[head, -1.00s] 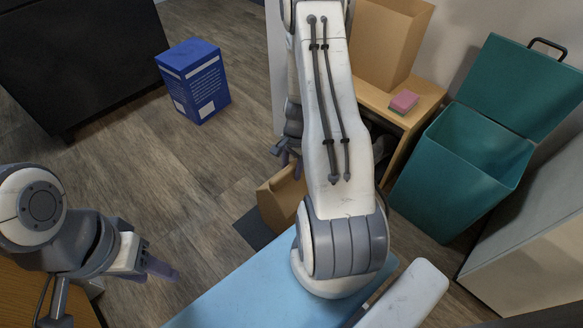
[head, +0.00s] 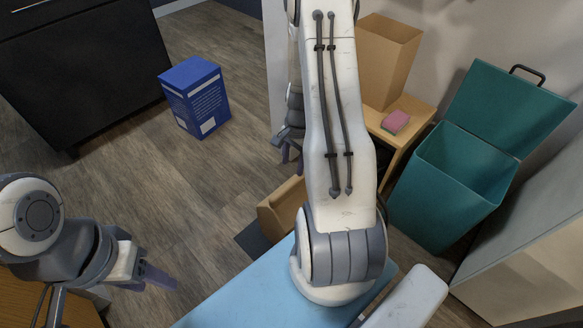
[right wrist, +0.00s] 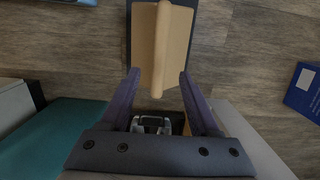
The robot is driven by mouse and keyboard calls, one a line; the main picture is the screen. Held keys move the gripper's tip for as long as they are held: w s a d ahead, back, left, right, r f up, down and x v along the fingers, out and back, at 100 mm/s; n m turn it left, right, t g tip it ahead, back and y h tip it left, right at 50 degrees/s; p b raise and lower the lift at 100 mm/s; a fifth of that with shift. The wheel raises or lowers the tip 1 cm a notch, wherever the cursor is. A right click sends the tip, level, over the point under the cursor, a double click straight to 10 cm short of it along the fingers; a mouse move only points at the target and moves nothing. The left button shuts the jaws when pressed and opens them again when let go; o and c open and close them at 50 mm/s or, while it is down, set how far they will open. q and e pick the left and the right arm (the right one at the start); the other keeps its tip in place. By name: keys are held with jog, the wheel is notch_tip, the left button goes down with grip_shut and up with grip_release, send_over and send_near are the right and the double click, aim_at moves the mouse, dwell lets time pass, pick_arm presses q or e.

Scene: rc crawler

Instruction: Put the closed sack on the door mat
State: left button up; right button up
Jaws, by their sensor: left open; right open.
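The closed sack (head: 283,208) is tan with a folded top edge. It stands on the dark door mat (head: 252,240) on the floor, partly hidden behind my right arm. In the right wrist view the sack (right wrist: 170,40) stands over the mat (right wrist: 131,50), its top ridge running between my fingers' line. My right gripper (head: 291,150) is open above the sack; in the right wrist view its open fingers (right wrist: 159,76) point toward the sack's near end and hold nothing. My left gripper (head: 160,278) is open and empty at the lower left, far from the sack.
A brown open-topped bag (head: 388,60) and a pink sponge (head: 396,121) are on a small wooden table (head: 415,108). A teal lidded bin (head: 435,210) stands open at the right. A blue box (head: 196,97) is on the floor. A light blue surface (head: 235,300) lies in front.

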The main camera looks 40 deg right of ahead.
jog(key=a+r+n, duration=0.6)
jog(key=a+r, duration=0.2)
jog(key=a, duration=0.3)
jog(key=a+r+n, duration=0.6)
jog(key=a+r, duration=0.1)
jog(key=a, duration=0.4)
pick_arm(q)
jog(key=shift+r, duration=0.25)
pick_arm(e)
jog(key=s+a+r+n, duration=0.4)
jog(key=s+a+n, duration=0.1)
jog(key=s, duration=0.3)
jog(key=s+a+r+n, duration=0.3)
jog(key=s+a+n, duration=0.2)
jog(key=s+n, duration=0.2)
jog(key=shift+s+r+n, duration=0.3)
jog(key=shift+s+r, duration=0.05)
jog(key=shift+s, duration=0.35)
pick_arm(q)
jog(key=shift+s, duration=0.1)
pick_arm(e)
jog(key=shift+a, duration=0.15)
